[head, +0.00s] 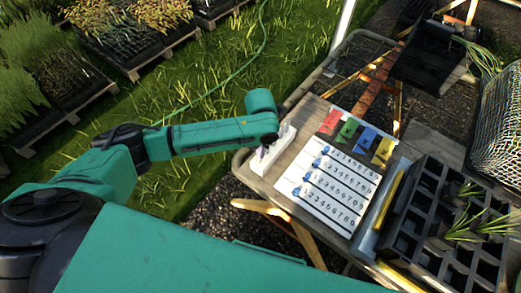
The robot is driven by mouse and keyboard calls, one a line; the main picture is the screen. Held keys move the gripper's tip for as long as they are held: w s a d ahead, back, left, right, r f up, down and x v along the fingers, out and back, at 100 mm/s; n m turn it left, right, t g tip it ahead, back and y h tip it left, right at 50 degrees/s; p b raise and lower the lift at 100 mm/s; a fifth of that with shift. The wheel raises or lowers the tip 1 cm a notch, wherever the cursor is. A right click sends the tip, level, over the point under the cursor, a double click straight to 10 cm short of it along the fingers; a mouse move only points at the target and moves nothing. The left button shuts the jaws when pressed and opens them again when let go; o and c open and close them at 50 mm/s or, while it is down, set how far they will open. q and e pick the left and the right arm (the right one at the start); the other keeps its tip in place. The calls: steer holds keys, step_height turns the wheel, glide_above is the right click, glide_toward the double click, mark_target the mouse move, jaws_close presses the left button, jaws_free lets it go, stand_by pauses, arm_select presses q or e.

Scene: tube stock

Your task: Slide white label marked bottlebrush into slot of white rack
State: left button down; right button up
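A white rack (276,152) stands at the left edge of the wooden table, partly hidden behind my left wrist. My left arm reaches in from the left, and its gripper (262,150) is at the rack, small and mostly covered by the wrist. I cannot tell whether its fingers are open or shut, or whether they hold a label. No label marked bottlebrush can be read in this view. My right gripper is not in view.
A white board (335,183) with rows of numbers and blue pieces lies right of the rack. Red (331,121), green (348,129), blue (367,138) and yellow (384,151) cards lie behind it. A black cell tray (428,222) with seedlings is at right.

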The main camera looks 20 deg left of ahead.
arm_select(q)
steer(key=shift+f, duration=0.2)
steer(key=c, duration=1)
jaws_free()
step_height(320, 180, up, 15)
steer(key=shift+f+b, duration=0.2)
steer(key=shift+b, duration=0.4)
